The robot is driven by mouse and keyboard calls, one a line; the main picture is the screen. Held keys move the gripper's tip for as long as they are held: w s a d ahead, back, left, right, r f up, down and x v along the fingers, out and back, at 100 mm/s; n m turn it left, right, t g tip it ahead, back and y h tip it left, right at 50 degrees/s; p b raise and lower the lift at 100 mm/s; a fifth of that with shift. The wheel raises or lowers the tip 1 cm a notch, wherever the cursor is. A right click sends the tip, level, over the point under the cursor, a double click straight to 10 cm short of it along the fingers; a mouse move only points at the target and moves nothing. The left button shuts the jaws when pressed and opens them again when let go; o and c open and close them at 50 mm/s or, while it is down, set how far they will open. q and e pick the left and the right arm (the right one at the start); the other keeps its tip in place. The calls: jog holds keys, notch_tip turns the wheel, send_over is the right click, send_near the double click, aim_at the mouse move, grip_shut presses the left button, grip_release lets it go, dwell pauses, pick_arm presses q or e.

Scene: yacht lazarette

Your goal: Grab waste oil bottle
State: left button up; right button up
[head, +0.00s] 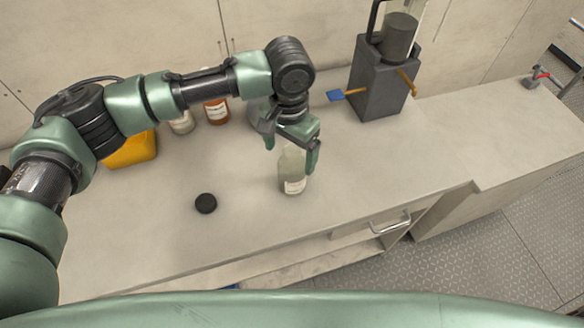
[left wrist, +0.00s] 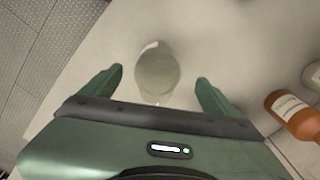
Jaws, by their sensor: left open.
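A pale, translucent bottle with a white label (head: 292,172) stands upright on the counter, right of the middle in the head view; its label is too small to read. My left gripper (head: 291,158) is above it, pointing down, with its fingers open on either side of the bottle's upper part. In the left wrist view the bottle (left wrist: 158,70) shows from above between the two open fingertips (left wrist: 158,76), with a gap on each side. A brown bottle with a white label (head: 216,110) stands farther back. My right gripper is not in view.
A black round cap (head: 206,203) lies on the counter left of the bottle. A yellow container (head: 130,150) and a whitish bottle (head: 182,122) stand at the back left. A dark grey apparatus (head: 382,80) stands at the back right. The counter's front is clear.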

pick_arm(q)
jog(key=shift+d+f+p, duration=0.15)
jog(key=shift+f+p, duration=0.2)
jog(key=shift+f, duration=0.25)
jog(key=shift+d+f+p, duration=0.15)
jog(key=shift+f+p, duration=0.2)
jog(key=shift+f, duration=0.2)
jog(key=shift+w+f, duration=0.2)
jog(key=shift+f, duration=1.15)
jog(key=shift+s, duration=0.1)
jog(key=c, duration=1.5)
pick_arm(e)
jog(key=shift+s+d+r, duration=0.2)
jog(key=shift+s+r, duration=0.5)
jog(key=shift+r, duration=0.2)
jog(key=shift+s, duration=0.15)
